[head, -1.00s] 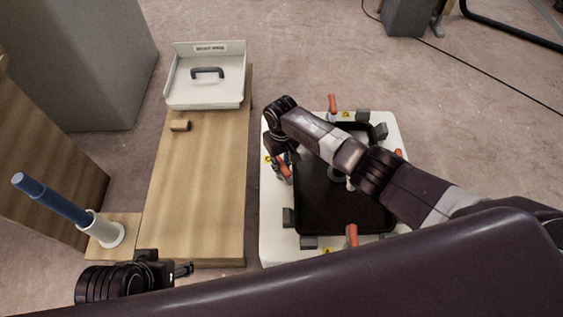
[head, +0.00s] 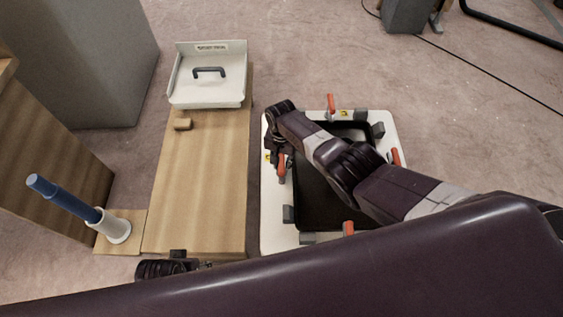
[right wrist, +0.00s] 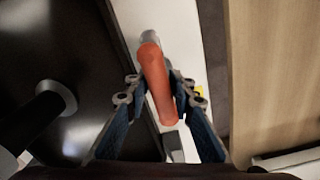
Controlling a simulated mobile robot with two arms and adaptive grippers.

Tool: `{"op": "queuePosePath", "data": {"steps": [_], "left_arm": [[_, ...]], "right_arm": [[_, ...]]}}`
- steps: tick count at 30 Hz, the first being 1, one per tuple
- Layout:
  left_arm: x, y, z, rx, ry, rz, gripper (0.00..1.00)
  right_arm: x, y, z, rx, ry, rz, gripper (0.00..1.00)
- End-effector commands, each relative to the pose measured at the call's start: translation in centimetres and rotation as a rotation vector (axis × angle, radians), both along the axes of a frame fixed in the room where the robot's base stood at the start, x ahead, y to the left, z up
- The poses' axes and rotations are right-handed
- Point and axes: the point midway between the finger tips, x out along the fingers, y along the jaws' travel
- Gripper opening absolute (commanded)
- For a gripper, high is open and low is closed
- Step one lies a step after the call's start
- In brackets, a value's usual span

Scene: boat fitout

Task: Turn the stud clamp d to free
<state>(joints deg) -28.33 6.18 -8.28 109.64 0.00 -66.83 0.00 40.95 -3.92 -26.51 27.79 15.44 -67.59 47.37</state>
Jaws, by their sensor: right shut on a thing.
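A stud clamp with an orange handle (head: 282,168) sits on the left edge of the white frame (head: 270,222); its label is too small to read, so I cannot confirm it is d. My right gripper (head: 280,150) is over it. In the right wrist view the fingers (right wrist: 158,95) are shut on the orange handle (right wrist: 155,80), one on each side. The handle lies nearly along the frame's left edge. My left gripper (head: 205,264) is partly visible at the lower left, away from the frame; its jaws are unclear.
Other orange clamp handles stand at the frame's back (head: 331,103), right (head: 396,156) and front (head: 348,228). A dark panel (head: 318,205) fills the frame. Left are a wooden bench (head: 200,190), a white tray (head: 185,95) and a blue-handled tool (head: 65,198).

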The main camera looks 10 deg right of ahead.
Motion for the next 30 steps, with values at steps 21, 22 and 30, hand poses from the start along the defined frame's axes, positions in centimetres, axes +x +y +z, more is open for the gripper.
{"op": "queuePosePath", "data": {"steps": [21,22,30], "left_arm": [[-0.10,-0.03,-0.70,0.000,0.002,-0.001,0.48],[-0.11,-0.04,-0.70,0.000,0.002,-0.001,0.48],[-0.11,-0.04,-0.69,0.000,0.002,-0.001,0.48]], "right_arm": [[-0.09,0.08,-0.08,0.004,0.002,-0.082,0.00],[-0.08,0.08,-0.07,0.003,0.002,-0.082,0.26],[-0.02,0.02,-0.02,0.001,0.000,-0.078,0.40]]}}
